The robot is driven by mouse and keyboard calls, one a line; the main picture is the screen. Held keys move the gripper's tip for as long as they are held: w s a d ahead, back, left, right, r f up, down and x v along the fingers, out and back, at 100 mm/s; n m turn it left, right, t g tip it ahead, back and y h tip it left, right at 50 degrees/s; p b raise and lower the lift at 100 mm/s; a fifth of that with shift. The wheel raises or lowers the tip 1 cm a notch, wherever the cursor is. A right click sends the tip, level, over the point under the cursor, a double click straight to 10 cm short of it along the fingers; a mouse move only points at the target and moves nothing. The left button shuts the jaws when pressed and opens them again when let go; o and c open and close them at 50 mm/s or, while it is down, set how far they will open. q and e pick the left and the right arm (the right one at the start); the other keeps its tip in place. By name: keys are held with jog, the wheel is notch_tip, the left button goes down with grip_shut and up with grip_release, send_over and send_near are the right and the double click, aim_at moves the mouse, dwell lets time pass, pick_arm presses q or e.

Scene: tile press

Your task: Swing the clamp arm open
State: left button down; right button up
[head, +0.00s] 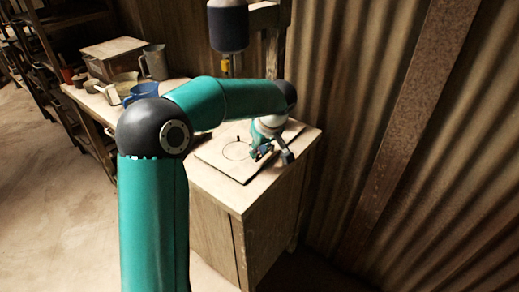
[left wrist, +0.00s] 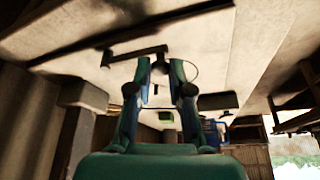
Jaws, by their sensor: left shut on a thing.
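My left gripper (head: 262,152) reaches down over the board (head: 212,156) on the wooden cabinet, beside a thin circle marked on that board. In the left wrist view my left gripper (left wrist: 160,72) has its teal fingers closed at one end of a dark, thin bar (left wrist: 133,53), which looks like the clamp arm. The bar runs left from the fingertips along the pale board and ends in a short bent tip. In the head view my arm and gripper hide most of the bar; only a small dark peg (head: 238,138) shows. My right gripper is in neither view.
A press with a dark cylinder (head: 228,25) stands behind the cabinet (head: 240,215). A bench at the left holds a blue mug (head: 143,92), a grey jug (head: 155,62), bowls and a wooden box (head: 113,58). A corrugated wall (head: 430,170) bounds the right side.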

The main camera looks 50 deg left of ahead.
pick_arm(q)
jog(key=c, duration=1.1)
grip_release()
jog(key=shift+o, duration=0.2)
jog(key=shift+d, duration=0.1)
jog(key=v, duration=1.2)
